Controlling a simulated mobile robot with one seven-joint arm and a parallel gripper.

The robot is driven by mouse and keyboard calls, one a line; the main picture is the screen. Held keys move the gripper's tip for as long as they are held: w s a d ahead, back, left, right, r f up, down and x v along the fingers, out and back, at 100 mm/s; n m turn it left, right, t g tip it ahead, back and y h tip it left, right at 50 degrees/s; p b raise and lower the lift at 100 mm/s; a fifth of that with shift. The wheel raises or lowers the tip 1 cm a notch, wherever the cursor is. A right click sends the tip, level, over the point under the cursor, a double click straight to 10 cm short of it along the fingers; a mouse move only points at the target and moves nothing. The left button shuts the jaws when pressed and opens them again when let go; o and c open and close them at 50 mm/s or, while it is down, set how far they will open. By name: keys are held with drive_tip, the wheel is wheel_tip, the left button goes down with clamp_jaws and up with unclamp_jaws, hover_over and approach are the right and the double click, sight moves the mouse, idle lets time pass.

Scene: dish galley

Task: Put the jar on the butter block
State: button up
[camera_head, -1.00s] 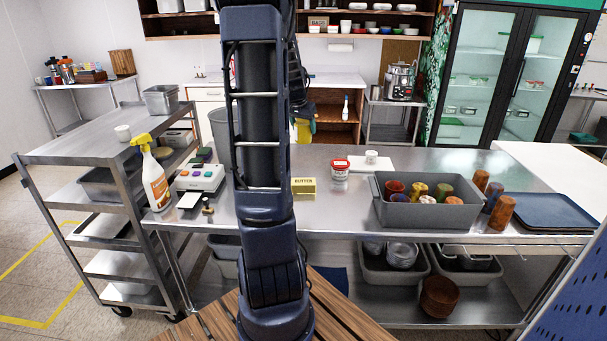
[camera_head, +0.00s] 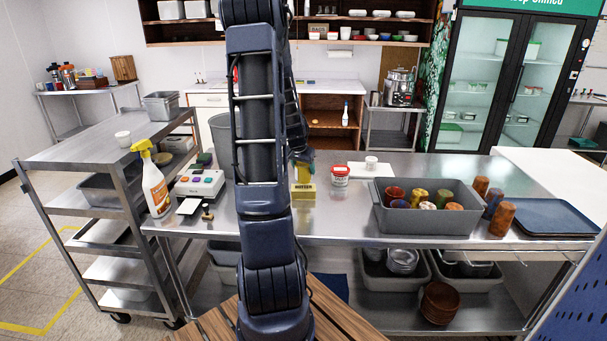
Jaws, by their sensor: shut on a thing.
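The butter block (camera_head: 303,191), a yellow block with a dark label, lies on the steel table behind my arm. My gripper (camera_head: 303,160) is right above it, partly hidden by my own arm. It is shut on a small yellowish thing (camera_head: 303,174), which seems to be the jar. The jar is upright and low over the top of the block. At this size I cannot tell whether it touches the block.
A white tub with a red lid (camera_head: 340,176) stands close right of the block. A small white cup (camera_head: 371,163) is behind it. A grey bin (camera_head: 425,222) of cups stands at right. A white device (camera_head: 200,183) and a spray bottle (camera_head: 155,185) stand at left.

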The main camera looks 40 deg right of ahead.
sight(303, 173)
drive_tip(key=shift+f, duration=1.3)
drive_tip(key=shift+f, duration=0.15)
drive_tip(key=o, duration=1.3)
drive_tip(key=shift+c, duration=0.2)
